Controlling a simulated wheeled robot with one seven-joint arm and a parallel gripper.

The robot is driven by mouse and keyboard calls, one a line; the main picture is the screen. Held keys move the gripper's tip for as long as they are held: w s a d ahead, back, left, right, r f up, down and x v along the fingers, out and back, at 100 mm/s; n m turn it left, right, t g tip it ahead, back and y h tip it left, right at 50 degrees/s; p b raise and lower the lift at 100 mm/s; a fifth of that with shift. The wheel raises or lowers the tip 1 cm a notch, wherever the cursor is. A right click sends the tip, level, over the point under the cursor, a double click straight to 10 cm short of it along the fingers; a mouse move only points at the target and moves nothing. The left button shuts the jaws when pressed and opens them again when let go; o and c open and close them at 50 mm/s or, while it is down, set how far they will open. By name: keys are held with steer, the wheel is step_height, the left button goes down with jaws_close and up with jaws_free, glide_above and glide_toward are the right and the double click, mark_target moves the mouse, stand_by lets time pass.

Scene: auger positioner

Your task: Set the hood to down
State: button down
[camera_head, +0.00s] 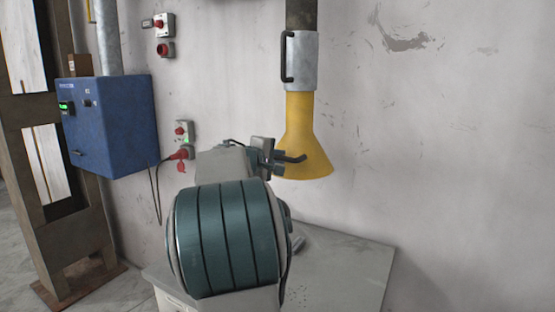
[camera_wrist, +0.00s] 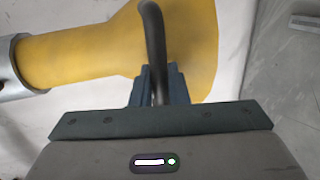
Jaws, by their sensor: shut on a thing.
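The hood (camera_head: 305,130) is a yellow cone, wide end down, below a grey metal sleeve (camera_head: 302,62) on a dark vertical pipe. A black handle stands out from the lower part of the cone. My gripper (camera_head: 277,162) is at this lower handle. In the wrist view the hood (camera_wrist: 90,55) lies behind the gripper (camera_wrist: 157,88), and the jaws are shut on the dark curved handle bar (camera_wrist: 155,40). Part of the cone's lower left side is hidden by my gripper in the head view.
A grey table (camera_head: 345,270) stands below the hood, with clear space between them. A blue control box (camera_head: 112,125) with a green display hangs at the left. Red-button switches (camera_head: 159,24) and a red plug (camera_head: 181,153) are on the wall. A second black handle (camera_head: 287,57) is on the sleeve.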

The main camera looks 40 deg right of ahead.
step_height(320, 180, down, 9)
steer(key=b, duration=0.9)
steer(key=c, duration=1.7)
jaws_free()
steer(key=shift+r, duration=0.1)
steer(key=shift+c, duration=0.2)
steer(key=shift+a, duration=0.1)
steer(key=v, duration=1.3)
steer(key=shift+a+b, duration=0.35)
steer(key=shift+b, duration=0.1)
steer(key=shift+s, duration=0.1)
